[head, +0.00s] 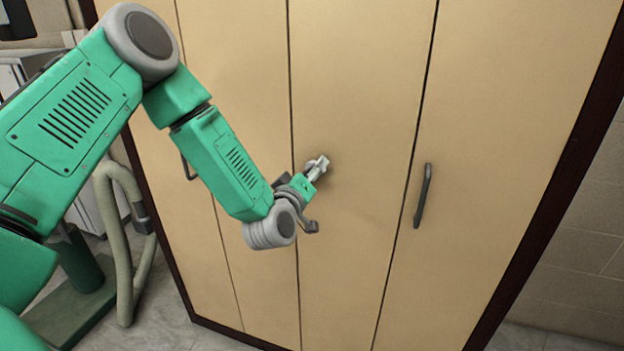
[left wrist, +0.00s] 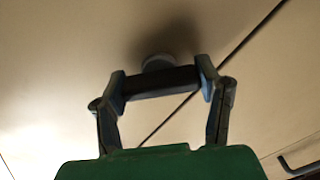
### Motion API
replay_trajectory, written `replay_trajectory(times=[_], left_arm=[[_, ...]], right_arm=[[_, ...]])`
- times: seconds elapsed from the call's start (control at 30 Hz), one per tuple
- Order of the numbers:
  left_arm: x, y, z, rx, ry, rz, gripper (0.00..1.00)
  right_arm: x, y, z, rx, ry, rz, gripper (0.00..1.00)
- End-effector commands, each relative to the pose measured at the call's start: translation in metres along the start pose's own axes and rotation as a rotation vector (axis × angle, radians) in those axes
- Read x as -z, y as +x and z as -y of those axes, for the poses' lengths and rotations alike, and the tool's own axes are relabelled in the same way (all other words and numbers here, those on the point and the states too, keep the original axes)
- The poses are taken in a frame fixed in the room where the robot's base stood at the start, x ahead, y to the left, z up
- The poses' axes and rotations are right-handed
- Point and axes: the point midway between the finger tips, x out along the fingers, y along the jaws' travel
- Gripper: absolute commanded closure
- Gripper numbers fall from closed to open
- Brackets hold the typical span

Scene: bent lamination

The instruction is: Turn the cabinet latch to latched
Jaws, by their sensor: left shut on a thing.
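The cabinet (head: 360,90) has tall tan doors in a dark frame. Its latch (head: 322,161) is a small knob-like piece near the seam between two middle doors, mostly covered by my gripper. My left gripper (head: 316,170) reaches it from the lower left. In the left wrist view, the latch shows as a dark bar (left wrist: 162,82) in front of a grey round base. The two fingers of my left gripper (left wrist: 163,80) are shut on the bar, one at each end. Whether the latch stands latched cannot be told. My right gripper is out of view.
A dark door handle (head: 422,195) sticks out right of the latch, and another handle (head: 187,167) shows partly behind my left arm. A thick hose (head: 118,240) and a green stand are at the left. The door face around the latch is clear.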

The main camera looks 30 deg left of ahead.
Motion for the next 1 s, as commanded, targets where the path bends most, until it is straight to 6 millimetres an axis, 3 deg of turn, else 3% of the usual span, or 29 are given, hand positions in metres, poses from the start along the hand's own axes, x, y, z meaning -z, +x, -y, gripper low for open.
replay_trajectory(times=[0.6, 1.0], left_arm=[[0.004, 0.003, 0.004, -0.005, -0.565, -0.019, 0.71], [0.003, 0.002, 0.004, -0.003, -0.775, -0.015, 0.71]], right_arm=[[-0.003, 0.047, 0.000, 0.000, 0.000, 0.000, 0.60], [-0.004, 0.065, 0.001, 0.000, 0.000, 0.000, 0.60]])
